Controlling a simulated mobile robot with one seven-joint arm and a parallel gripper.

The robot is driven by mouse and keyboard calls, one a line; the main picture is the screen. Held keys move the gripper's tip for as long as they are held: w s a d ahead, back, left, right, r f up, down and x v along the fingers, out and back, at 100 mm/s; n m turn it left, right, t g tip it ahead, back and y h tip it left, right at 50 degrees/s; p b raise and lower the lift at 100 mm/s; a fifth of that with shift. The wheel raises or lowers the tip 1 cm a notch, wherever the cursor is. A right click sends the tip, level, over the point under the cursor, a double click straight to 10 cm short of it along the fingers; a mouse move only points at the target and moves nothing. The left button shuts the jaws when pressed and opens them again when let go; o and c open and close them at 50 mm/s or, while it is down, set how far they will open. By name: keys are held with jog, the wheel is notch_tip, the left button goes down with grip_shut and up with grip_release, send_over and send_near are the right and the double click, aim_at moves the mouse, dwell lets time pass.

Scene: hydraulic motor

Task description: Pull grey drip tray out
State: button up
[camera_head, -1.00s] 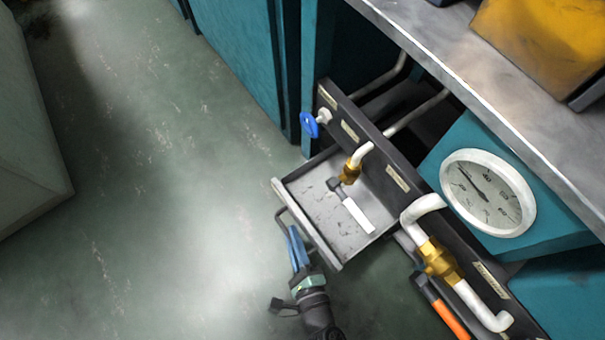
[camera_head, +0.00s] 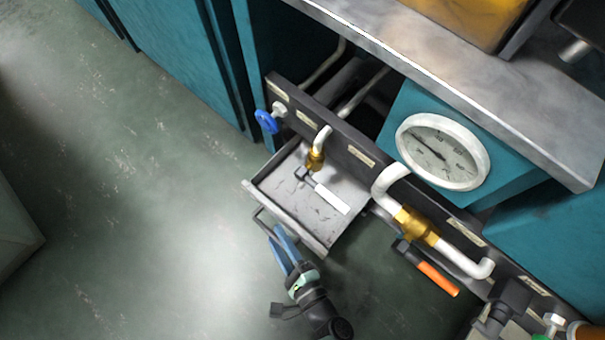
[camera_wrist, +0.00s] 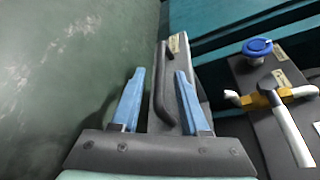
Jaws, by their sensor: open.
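The grey drip tray (camera_head: 285,217) sticks out from below the dark valve panel, open at the top. Its dark bar handle (camera_head: 266,222) is on its front face, and it also shows in the wrist view (camera_wrist: 160,88). My gripper (camera_head: 277,237) is open at the handle, in front of the tray. In the wrist view its two blue fingers (camera_wrist: 159,74) stand one on each side of the handle, with gaps visible. I cannot tell how deep the handle lies between them.
A white-handled valve (camera_head: 328,195) hangs over the tray. A blue knob (camera_head: 266,122), an orange-handled valve (camera_head: 437,279) and a white pipe (camera_head: 462,262) sit along the panel. A pressure gauge (camera_head: 440,152) is above. The green floor (camera_head: 130,220) at left is clear.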

jog(key=p+v, duration=0.3)
jog(key=v, duration=0.8)
jog(key=shift+s+p, duration=0.15)
jog(key=shift+p, duration=0.15)
jog(key=shift+d, duration=0.1)
